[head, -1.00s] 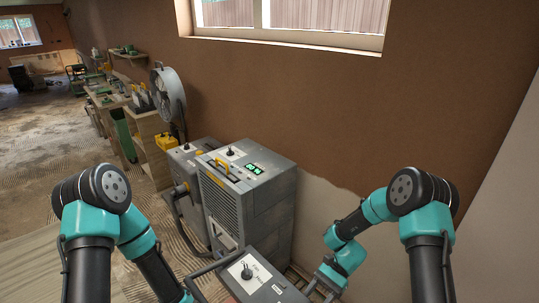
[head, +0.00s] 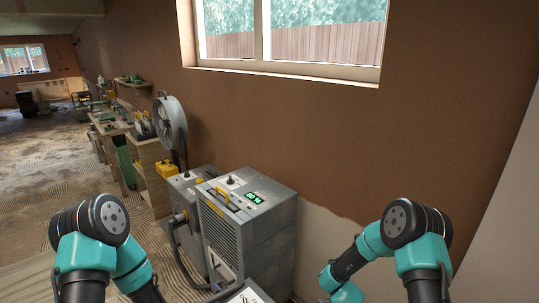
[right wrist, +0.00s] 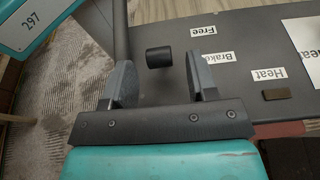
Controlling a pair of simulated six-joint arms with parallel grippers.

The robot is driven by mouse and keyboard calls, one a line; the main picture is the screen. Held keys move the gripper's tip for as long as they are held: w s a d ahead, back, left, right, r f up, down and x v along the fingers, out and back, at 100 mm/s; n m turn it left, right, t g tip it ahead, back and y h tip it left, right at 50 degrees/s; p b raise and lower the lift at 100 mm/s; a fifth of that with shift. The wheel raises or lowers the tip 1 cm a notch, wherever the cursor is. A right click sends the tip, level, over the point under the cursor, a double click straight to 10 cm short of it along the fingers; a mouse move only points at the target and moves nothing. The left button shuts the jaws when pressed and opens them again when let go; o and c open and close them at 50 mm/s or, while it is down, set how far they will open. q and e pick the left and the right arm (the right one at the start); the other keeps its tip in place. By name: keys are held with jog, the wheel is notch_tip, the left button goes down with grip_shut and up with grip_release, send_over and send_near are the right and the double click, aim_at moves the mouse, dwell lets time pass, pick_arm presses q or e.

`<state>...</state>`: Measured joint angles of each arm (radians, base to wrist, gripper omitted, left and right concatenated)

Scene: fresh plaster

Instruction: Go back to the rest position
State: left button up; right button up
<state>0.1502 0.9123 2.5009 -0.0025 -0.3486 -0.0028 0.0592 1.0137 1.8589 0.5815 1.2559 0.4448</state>
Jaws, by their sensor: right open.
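My right gripper (right wrist: 158,62) is open in the right wrist view. Its two grey fingers stand apart, with a short black knob (right wrist: 158,57) showing between them. I cannot tell whether either finger touches it. The knob is on a dark grey panel (right wrist: 238,50) beside the labels "Free" and "Brake". In the head view both of my teal and black arms reach down past the bottom edge, so neither gripper shows there.
A grey machine (head: 265,235) with green lit displays stands by the wall, with a smaller grey unit (head: 181,187) and a round fan (head: 170,118) behind. A teal part marked "297" (right wrist: 36,20) lies close at the right wrist view's upper left.

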jog(key=v, duration=1.5)
jog(key=x, duration=1.7)
jog(key=shift+s+a, duration=0.35)
jog(key=shift+a, duration=0.05)
jog(key=shift+s+a+r+t+h, duration=0.1)
jog(key=shift+s+a+t+h, duration=0.25)
jog(key=shift+t+h, duration=0.45)
jog(key=shift+s+a+r+t+h, duration=0.15)
jog(key=shift+s+a+t+h, duration=0.2)
jog(key=shift+t+h, duration=0.45)
jog(key=shift+s+a+f+t+h, duration=0.1)
jog(key=shift+s+a+t+h, duration=0.2)
jog(key=shift+t+h, duration=0.35)
jog(key=shift+s+a+t+h, duration=0.3)
jog(key=shift+t+h, duration=0.25)
jog(key=shift+h, duration=0.2)
